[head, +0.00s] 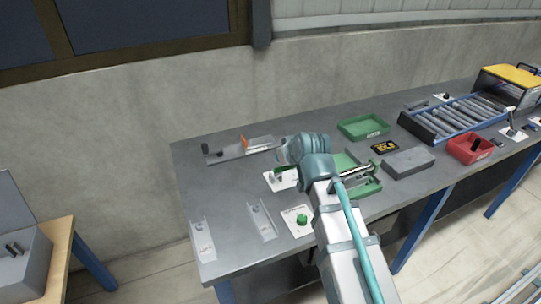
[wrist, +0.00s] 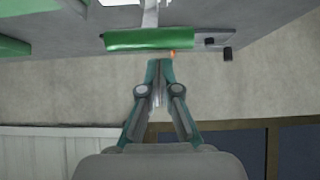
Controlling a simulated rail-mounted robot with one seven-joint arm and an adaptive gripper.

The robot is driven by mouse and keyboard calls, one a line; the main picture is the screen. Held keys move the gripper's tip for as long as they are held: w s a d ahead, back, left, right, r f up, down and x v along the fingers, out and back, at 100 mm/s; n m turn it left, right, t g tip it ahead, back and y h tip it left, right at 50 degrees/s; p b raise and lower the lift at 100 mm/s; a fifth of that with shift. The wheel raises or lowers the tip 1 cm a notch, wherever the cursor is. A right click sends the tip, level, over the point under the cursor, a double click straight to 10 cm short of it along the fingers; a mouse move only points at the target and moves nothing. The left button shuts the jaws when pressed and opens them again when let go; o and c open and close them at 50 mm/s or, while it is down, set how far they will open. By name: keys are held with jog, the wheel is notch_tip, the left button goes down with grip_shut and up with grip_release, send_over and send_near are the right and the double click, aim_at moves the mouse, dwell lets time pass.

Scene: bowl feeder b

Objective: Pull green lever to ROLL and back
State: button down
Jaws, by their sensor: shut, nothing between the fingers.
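The green lever (head: 281,169) shows in the head view as a small green piece by a white plate (head: 277,183) on the workbench, partly covered by my arm. In the wrist view a green bar (wrist: 150,39), which looks like the lever's handle, lies across the picture just beyond my fingertips. My gripper (wrist: 160,64) is shut and empty, its tips close to the bar. I cannot tell whether they touch it. The ROLL marking cannot be read. In the head view my fingers are hidden by my wrist.
A grey fixture with an orange piece (head: 245,142) stands behind. A green knob on a white plate (head: 301,219) and grey channels (head: 262,221) lie in front. Right are a green tray (head: 364,127), a grey block (head: 408,162) and a red bin (head: 470,148). The wall is close behind.

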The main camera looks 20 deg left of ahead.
aim_at(283, 168)
jog(key=shift+s+d+f, duration=0.4)
jog(key=shift+s+d, duration=0.25)
jog(key=shift+s, duration=0.05)
jog(key=shift+s+d+f, duration=0.2)
jog(key=shift+s+f, duration=0.1)
jog(key=shift+f, duration=0.1)
jog(key=shift+d+f, duration=0.1)
jog(key=w+r, duration=0.1)
jog(key=w+a+r+p, duration=0.1)
jog(key=r, duration=0.1)
jog(key=w+a+r, duration=0.1)
jog(key=shift+a+r+p, duration=0.25)
jog(key=shift+p, duration=0.15)
jog(key=shift+s+d+b, duration=0.55)
jog(key=shift+s+d, duration=0.3)
jog(key=shift+s, duration=0.2)
jog(key=s+d+r, duration=0.3)
jog(key=s+d, duration=0.1)
jog(key=s, duration=0.1)
jog(key=shift+d+r+b, duration=0.15)
jog(key=shift+r+b, duration=0.1)
jog(key=shift+b, duration=0.15)
